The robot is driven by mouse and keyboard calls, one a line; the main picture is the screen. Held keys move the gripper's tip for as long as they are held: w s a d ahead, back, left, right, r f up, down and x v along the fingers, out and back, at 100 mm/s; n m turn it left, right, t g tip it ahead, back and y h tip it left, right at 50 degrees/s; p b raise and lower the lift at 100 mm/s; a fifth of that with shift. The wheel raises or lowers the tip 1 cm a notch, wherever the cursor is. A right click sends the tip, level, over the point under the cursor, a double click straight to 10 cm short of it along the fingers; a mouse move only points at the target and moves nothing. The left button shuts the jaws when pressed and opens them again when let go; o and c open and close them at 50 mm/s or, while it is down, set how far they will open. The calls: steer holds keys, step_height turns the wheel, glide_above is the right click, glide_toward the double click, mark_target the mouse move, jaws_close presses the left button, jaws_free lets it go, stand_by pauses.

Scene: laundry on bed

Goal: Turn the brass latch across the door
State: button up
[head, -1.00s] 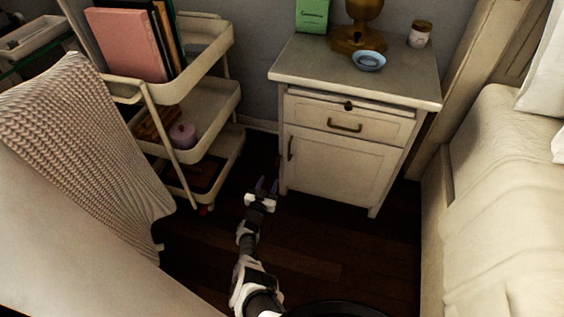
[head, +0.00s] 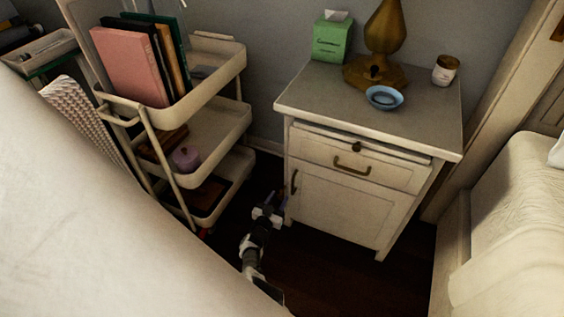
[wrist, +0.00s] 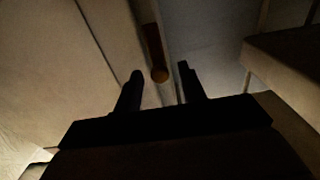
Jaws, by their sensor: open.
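The white nightstand (head: 335,213) has a lower door (head: 342,207) that sits flush in its front. The brass latch (head: 293,182) stands upright near the door's left edge and looks dark in the head view. My gripper (head: 276,199) is low at the nightstand's front left corner, just below and left of the latch. In the wrist view my gripper (wrist: 160,76) is open and empty. I cannot tell whether the fingertips reach around the latch.
A white tiered cart (head: 215,131) with books stands close on the left. The bed (head: 510,235) is on the right. A drawer with a brass pull (head: 351,166) is above the door. A lamp (head: 388,45) and blue bowl (head: 384,97) stand on top. Dark floor is open in front.

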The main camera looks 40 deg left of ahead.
jaws_close()
stand_by(0.3)
steer(key=n, duration=0.4)
steer(key=shift+a+n, duration=0.1)
steer(key=shift+n, duration=0.2)
steer(key=n, duration=0.4)
steer(key=shift+n, duration=0.3)
steer(key=n, duration=0.4)
steer(key=shift+n, duration=2.3)
